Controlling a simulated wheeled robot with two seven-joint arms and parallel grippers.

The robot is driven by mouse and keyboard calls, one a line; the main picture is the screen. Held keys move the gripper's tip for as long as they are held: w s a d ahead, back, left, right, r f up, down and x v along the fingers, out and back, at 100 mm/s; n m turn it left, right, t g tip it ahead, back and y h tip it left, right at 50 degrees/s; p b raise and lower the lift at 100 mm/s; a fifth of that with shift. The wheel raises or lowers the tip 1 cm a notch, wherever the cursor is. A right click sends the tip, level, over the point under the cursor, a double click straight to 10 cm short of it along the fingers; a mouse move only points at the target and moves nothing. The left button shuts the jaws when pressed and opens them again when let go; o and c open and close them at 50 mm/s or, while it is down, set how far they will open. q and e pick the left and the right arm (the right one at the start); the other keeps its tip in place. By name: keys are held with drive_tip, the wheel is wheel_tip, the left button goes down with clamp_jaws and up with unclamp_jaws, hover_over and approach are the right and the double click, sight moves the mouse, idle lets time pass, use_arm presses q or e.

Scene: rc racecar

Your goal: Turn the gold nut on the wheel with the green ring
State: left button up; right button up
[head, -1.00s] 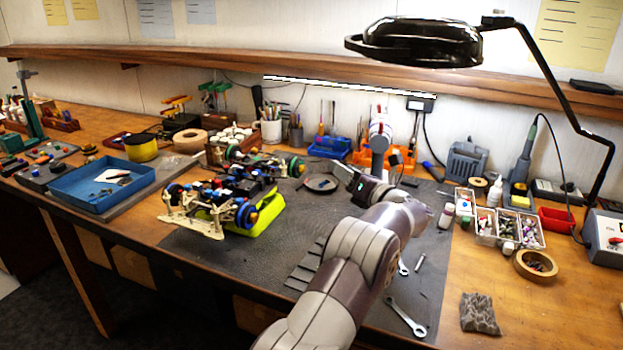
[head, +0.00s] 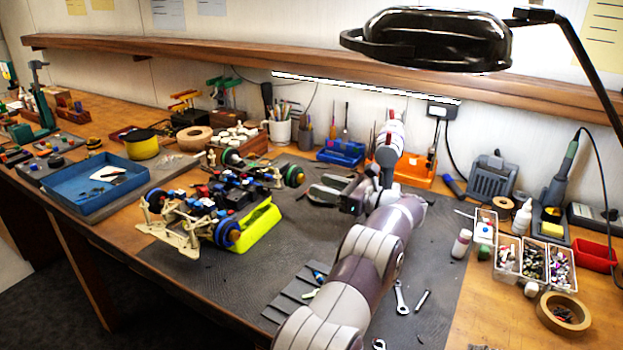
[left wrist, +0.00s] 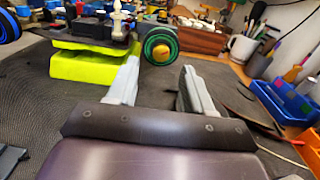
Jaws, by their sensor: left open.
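The racecar chassis (head: 210,205) stands on the dark mat, propped on a yellow-green stand (head: 255,230). The wheel with the green ring (head: 294,175) is at the chassis's right end. In the left wrist view this wheel (left wrist: 157,42) faces me, with the gold nut (left wrist: 160,52) at its centre. My left gripper (head: 313,188) is open and empty just right of the wheel. In the left wrist view the two fingers of the left gripper (left wrist: 160,70) are spread, with the nut beyond and between their tips, apart from them. My right gripper is out of view.
A blue tray (head: 75,205) lies to the left. A blue bin (head: 340,153) and an orange holder (head: 415,172) stand behind the gripper. A wrench (head: 401,297) and small parts boxes lie to the right. A black lamp (head: 430,40) hangs above.

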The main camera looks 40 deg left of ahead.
sight(303, 180)
use_arm(q)
drive_tip(key=x, duration=0.4)
drive_tip(key=shift+a, duration=0.4)
drive_tip(key=shift+c, duration=0.3)
clamp_jaws()
drive_tip(key=f+n+b, duration=0.1)
drive_tip(key=b, duration=0.4)
drive_tip(key=shift+f, duration=0.35)
drive_tip(key=n+b, duration=0.2)
drive_tip(key=b, duration=0.4)
drive_tip(key=shift+r, duration=0.2)
drive_tip(key=shift+r+n+b, duration=0.4)
drive_tip(key=shift+n+b, duration=0.2)
drive_tip(key=shift+b, duration=0.1)
drive_tip(key=shift+r, duration=0.15)
drive_tip(key=shift+o, duration=0.3)
unclamp_jaws()
